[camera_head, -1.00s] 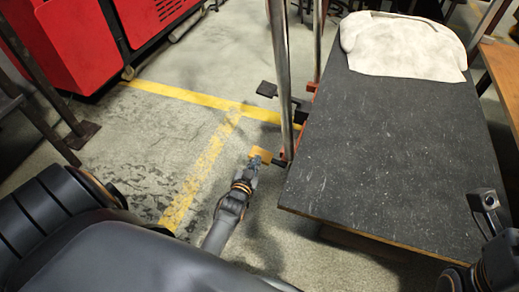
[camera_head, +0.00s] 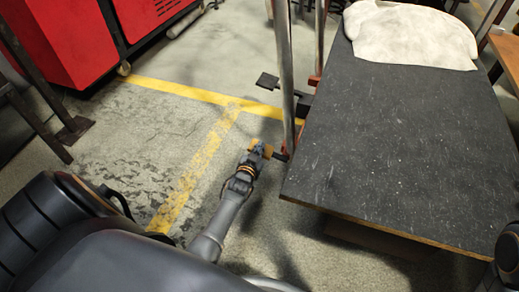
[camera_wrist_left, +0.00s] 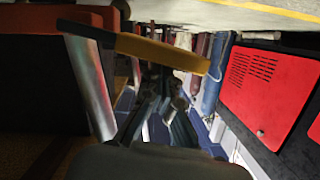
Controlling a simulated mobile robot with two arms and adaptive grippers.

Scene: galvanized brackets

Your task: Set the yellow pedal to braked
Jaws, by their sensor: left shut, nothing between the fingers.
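The yellow pedal (camera_head: 268,151) juts out from the lower left corner of the cart, low near the floor. In the left wrist view the pedal (camera_wrist_left: 150,47) is a yellow bar crossing the upper middle, with a dark arm at its left end. My left gripper (camera_head: 257,151) is shut and empty, at the pedal, and hides part of it in the head view. In the left wrist view the fingers of the gripper (camera_wrist_left: 160,105) show below the bar; I cannot tell whether they touch it. My right gripper is out of view.
The cart's dark top (camera_head: 400,150) stands at the right, with a pale cloth (camera_head: 412,35) on it. Metal posts (camera_head: 284,80) rise at its left side. A dark pedal (camera_head: 268,81) sticks out farther back. A red machine (camera_head: 60,40) stands back left. Floor between is clear.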

